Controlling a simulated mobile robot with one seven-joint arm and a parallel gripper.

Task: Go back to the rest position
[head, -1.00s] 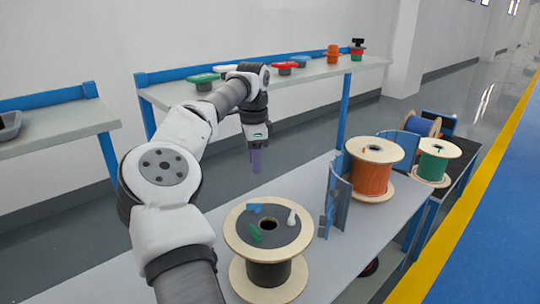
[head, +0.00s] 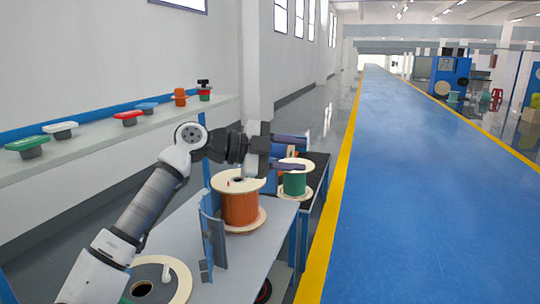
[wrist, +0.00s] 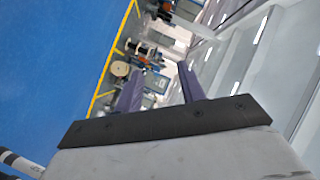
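My gripper (head: 290,152) is raised at the end of my arm in the head view, in front of the orange and green spools and above the bench. Its two purple-grey fingers point to the right and stand apart. In the wrist view the fingers (wrist: 160,90) are also apart, with nothing between them. The wrist camera looks out over the hall, tilted.
A green spool (head: 295,183) stands behind. A wall shelf (head: 100,143) carries several coloured items. The blue floor (head: 420,200) is clear.

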